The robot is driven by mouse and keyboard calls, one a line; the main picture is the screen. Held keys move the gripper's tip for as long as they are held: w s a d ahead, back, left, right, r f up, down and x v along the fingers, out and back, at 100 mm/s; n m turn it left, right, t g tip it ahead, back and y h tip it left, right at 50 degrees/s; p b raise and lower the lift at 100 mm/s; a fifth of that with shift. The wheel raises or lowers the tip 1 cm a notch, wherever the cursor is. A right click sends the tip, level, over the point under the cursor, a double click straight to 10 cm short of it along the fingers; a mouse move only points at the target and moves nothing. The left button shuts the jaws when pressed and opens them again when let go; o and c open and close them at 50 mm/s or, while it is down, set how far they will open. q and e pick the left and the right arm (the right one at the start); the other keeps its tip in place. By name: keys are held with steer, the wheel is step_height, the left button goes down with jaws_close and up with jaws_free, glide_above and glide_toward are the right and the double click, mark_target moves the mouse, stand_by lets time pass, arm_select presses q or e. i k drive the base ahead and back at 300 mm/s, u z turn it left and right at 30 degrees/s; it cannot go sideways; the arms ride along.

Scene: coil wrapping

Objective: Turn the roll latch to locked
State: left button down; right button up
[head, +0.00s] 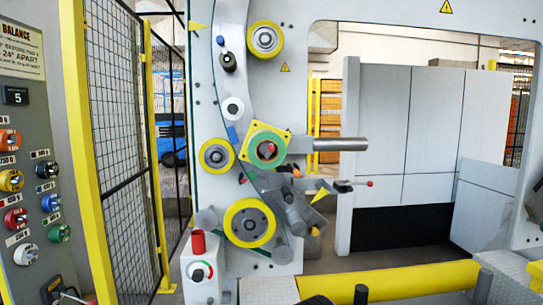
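I cannot tell for sure which part is the roll latch. A yellow square plate with a green ring and a reddish centre (266,148) sits mid-machine, at the root of a grey metal bar (340,144). Below and right of it a thin lever with a red tip (367,184) sticks out to the right. Lower left, a white box carries a round dial with a red and green rim (201,271) and a red cylinder (198,243) on top. No lock marking is readable. I cannot make out either gripper in the head view.
A grey panel with several coloured knobs (12,180) and a yellow-framed mesh fence (110,130) stand at left. Yellow-rimmed rollers (249,222) are on the machine. A yellow bar (410,281) crosses the lower front. Grey panels (420,130) stand behind at right.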

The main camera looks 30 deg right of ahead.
mark_target(270, 148)
steer(key=k, duration=0.2)
steer(key=z, duration=0.95)
steer(key=i, duration=1)
steer(key=k, duration=0.5)
steer(key=z, duration=1.85)
steer(key=k, duration=0.9)
steer(key=u, duration=1.35)
steer(key=i, duration=0.2)
steer(key=z, duration=0.15)
